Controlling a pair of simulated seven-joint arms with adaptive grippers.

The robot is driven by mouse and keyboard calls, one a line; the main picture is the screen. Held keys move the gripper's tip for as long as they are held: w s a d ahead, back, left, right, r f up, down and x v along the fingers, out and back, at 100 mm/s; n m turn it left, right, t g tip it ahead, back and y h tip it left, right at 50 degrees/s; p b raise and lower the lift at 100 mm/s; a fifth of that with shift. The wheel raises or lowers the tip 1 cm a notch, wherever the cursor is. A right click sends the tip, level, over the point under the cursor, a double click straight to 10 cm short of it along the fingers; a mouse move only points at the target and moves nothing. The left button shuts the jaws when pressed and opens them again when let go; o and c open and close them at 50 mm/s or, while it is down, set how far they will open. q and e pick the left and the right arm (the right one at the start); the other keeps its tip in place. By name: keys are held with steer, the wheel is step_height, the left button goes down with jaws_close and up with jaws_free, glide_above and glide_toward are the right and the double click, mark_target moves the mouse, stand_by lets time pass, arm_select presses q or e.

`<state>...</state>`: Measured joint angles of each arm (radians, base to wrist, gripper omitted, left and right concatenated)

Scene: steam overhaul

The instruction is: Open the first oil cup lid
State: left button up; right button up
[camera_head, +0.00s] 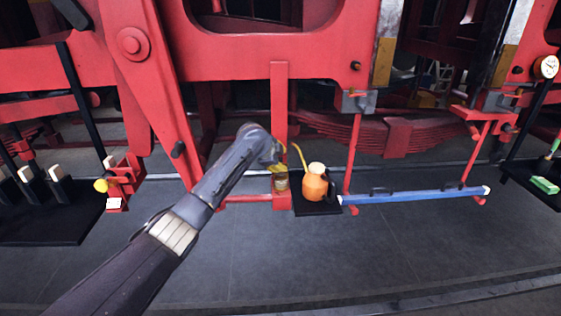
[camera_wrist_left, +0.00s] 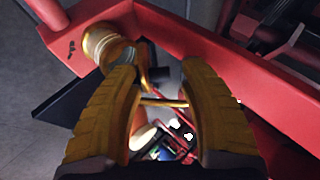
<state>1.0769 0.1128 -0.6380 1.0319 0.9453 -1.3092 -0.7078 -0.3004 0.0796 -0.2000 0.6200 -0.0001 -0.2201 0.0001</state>
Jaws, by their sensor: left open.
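The brass oil cup (camera_head: 281,183) stands on a red bracket at the foot of a red post in the head view. In the left wrist view a brass round fitting (camera_wrist_left: 103,46), seemingly this cup, lies beyond the left finger's tip. Whether its lid is up or down is too small to tell. My left gripper (camera_head: 277,166) is just above the cup in the head view. In the left wrist view its yellow fingers (camera_wrist_left: 160,72) are apart, with a thin brass rod (camera_wrist_left: 163,102) showing between them; I cannot tell whether they touch it. My right gripper is not in view.
An orange oil can (camera_head: 315,184) with a thin spout stands on a black tray just right of the cup. A blue bar (camera_head: 415,195) lies further right. Red frame parts rise close around the gripper. The grey floor in front is clear.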

arm_select(q)
steer(key=shift+w+d+f, duration=0.1)
steer(key=shift+w+f, duration=0.05)
steer(key=shift+f, duration=0.1)
steer(key=shift+o, duration=0.3)
jaws_close()
